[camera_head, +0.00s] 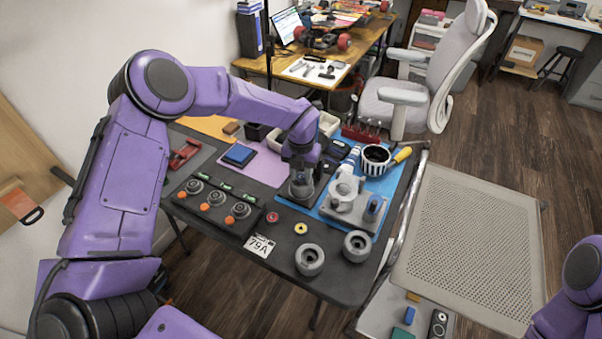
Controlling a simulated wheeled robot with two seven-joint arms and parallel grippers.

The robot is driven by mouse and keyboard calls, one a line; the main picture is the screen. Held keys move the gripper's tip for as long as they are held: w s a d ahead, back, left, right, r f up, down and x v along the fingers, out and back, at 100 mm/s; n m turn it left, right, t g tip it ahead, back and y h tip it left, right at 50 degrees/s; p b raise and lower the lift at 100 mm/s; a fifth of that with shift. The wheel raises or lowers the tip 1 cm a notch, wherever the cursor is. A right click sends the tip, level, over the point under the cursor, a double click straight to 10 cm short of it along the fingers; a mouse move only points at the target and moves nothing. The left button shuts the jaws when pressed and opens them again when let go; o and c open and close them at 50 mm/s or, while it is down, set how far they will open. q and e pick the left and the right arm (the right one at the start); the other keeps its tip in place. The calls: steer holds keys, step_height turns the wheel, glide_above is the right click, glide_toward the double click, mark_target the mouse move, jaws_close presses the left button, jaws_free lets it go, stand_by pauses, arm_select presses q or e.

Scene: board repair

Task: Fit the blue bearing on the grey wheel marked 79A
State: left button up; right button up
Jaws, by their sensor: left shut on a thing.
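Two grey wheels stand at the table's front: a left one (309,260) and a right one (356,246). A white card marked 79A (259,246) hangs at the table edge, nearer the left wheel. A red ring (272,217) and a yellow ring (301,228) lie behind it. I cannot make out a loose blue bearing. My left gripper (302,188) points down over the left edge of the blue mat (330,207), behind the yellow ring. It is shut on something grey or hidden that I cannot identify. My right gripper is out of view.
A black box with knobs (211,207) is on the left. A striped cup (376,160) and a yellow-handled tool (402,155) are behind.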

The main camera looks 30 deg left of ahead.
arm_select(q)
steer(key=shift+s+f, duration=0.15)
steer(key=shift+f, duration=0.05)
stand_by(0.3)
steer(key=o, duration=1.1)
steer(key=shift+o, duration=0.5)
steer(key=shift+o, duration=0.8)
steer(key=shift+r, duration=0.3)
steer(key=shift+r+p, duration=2.3)
steer(key=shift+r, duration=0.95)
steer(key=shift+w, duration=0.2)
